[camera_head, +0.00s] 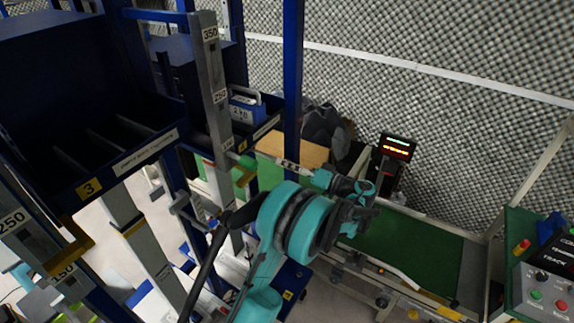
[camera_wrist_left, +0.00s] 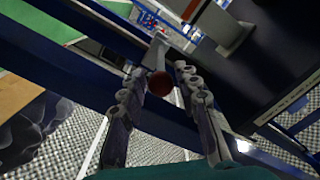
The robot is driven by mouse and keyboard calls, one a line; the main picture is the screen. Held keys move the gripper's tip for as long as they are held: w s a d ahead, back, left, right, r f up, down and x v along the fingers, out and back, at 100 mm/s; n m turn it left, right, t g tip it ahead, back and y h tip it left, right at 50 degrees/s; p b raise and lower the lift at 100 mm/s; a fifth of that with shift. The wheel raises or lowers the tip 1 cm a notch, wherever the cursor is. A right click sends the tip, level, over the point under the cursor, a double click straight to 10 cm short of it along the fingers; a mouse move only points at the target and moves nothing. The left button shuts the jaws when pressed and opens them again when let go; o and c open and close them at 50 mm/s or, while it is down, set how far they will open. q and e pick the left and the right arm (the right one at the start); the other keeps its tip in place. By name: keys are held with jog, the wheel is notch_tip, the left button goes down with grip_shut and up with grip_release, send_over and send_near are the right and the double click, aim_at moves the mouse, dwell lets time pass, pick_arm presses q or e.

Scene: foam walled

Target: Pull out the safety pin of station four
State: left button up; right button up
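A dark red ball knob (camera_wrist_left: 160,83) shows between the fingers in the left wrist view, in front of a blue beam. A pale metal piece (camera_wrist_left: 154,52) shows just above it. My left gripper (camera_wrist_left: 160,72) has one finger on each side of the knob, with a narrow gap on either side, and looks open. In the head view, my left gripper (camera_head: 285,163) points left at the foot of a blue post (camera_head: 293,80), below a small shelf bin (camera_head: 262,128). The knob cannot be made out there. My right gripper is not in view.
A dark shelf with a yellow 3 label (camera_head: 89,188) stands at the left, with grey posts around it. A brown board (camera_head: 305,147) and a dark coat-like object (camera_head: 325,125) lie behind. A green conveyor (camera_head: 405,245) and control panel (camera_head: 545,285) are at the right.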

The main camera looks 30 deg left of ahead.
pick_arm(q)
jog(key=d, duration=1.2)
jog(key=shift+s, duration=0.45)
jog(key=s+a+r+m+t+h, duration=0.1)
jog(key=s+a+m+t+h, duration=0.1)
jog(key=s+a+m+h, duration=0.5)
jog(key=s+d+f+t+h, duration=0.1)
jog(key=s+d+h, duration=0.2)
jog(key=s, duration=0.3)
jog(key=s+d+f+t+h, duration=0.1)
jog(key=s+d+f+h, duration=0.1)
jog(key=s+d+h, duration=0.2)
jog(key=s+d+f+m+t+h, duration=0.1)
jog(key=s+d+f+h, duration=0.1)
jog(key=s, duration=0.7)
jog(key=shift+s+d+f+t+h, duration=0.2)
jog(key=shift+d+t+h, duration=0.1)
jog(key=shift+d+h, duration=0.6)
